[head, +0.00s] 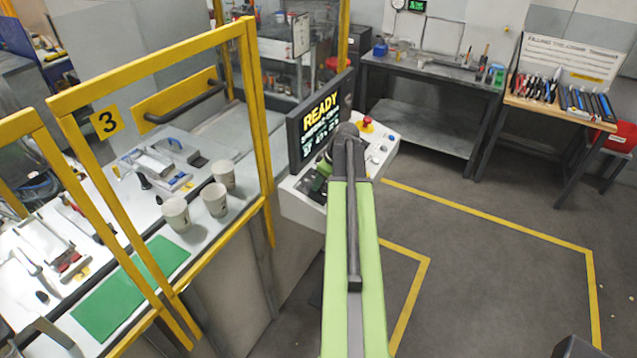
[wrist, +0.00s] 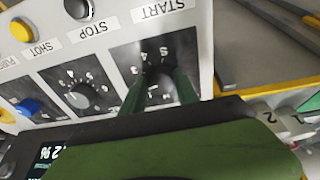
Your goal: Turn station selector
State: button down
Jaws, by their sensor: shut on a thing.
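In the wrist view the control panel (wrist: 110,50) shows upside down. A dark knob (wrist: 160,75) stands on a black numbered dial plate below the START label, and the fingers partly cover it. My gripper (wrist: 160,88) has its two green fingers on either side of this knob and is shut on it. The knob's pointer and its exact setting are hidden. In the head view my gripper (head: 322,178) is at the white console (head: 308,205), below the screen (head: 320,120) that reads READY. My arm hides part of the console there.
Beside the held knob is a second dial with a grey knob (wrist: 80,96), then a blue knob (wrist: 28,107). A yellow button (wrist: 20,31) and a black button (wrist: 78,9) are close by. A red button (head: 367,124) tops the console.

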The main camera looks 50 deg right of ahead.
jog(key=c, duration=2.1)
grip_release()
jog(key=shift+a, duration=0.5)
jog(key=shift+c, duration=0.2)
jog(key=shift+d, duration=0.35)
grip_shut()
jog(key=m, duration=0.7)
jog(key=shift+m+g+h+p, duration=0.3)
jog(key=shift+m+h, duration=0.1)
jog(key=m, duration=0.4)
jog(key=shift+w+g, duration=0.15)
jog(key=shift+g, duration=0.15)
jog(key=shift+m+g+h+p, duration=0.3)
jog(key=shift+m, duration=1.8)
